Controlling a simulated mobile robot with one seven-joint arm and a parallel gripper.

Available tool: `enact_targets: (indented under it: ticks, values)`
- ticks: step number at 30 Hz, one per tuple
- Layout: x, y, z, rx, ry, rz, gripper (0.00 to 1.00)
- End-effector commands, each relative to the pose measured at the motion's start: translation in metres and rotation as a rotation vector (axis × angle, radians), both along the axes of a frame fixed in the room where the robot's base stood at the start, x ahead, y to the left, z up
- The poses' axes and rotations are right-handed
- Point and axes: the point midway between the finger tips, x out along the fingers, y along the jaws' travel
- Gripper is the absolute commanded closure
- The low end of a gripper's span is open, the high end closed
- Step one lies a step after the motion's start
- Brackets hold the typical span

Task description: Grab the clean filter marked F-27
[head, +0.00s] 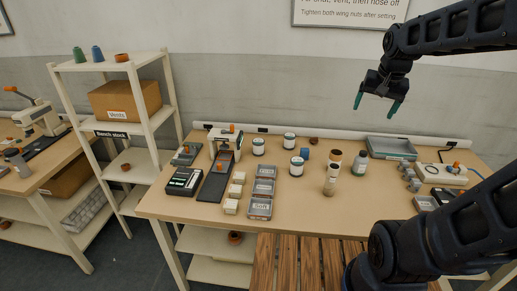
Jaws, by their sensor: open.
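My gripper (376,104) is open and empty, its teal fingertips pointing down in the air above the back right of the workbench (290,215). I cannot read F-27 on anything. Several small white cylinders with dark bands stand on the bench: one at the back left (258,147), one at the back middle (289,141) and one nearer the front (297,167). To their right are a brown-topped cylinder (334,160) and a slimmer tan-and-white one (330,186). Which of these is the clean filter, I cannot tell. My gripper is apart from all of them.
A grey three-part tray (262,187), white blocks (236,191) and a press (226,146) stand at left. A bottle (360,162) and a shallow grey tray (390,149) are at right. A shelf rack (114,134) stands left. The bench's front middle is clear.

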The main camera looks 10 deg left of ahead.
Motion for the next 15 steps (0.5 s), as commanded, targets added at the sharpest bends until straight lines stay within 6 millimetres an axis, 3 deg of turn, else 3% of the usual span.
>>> enact_targets:
  ticks: [8,15]
  values:
    - [0.074,0.036,0.000,0.063,0.060,-0.151,0.17]
    - [0.135,0.074,-0.013,0.105,0.111,-0.290,0.17]
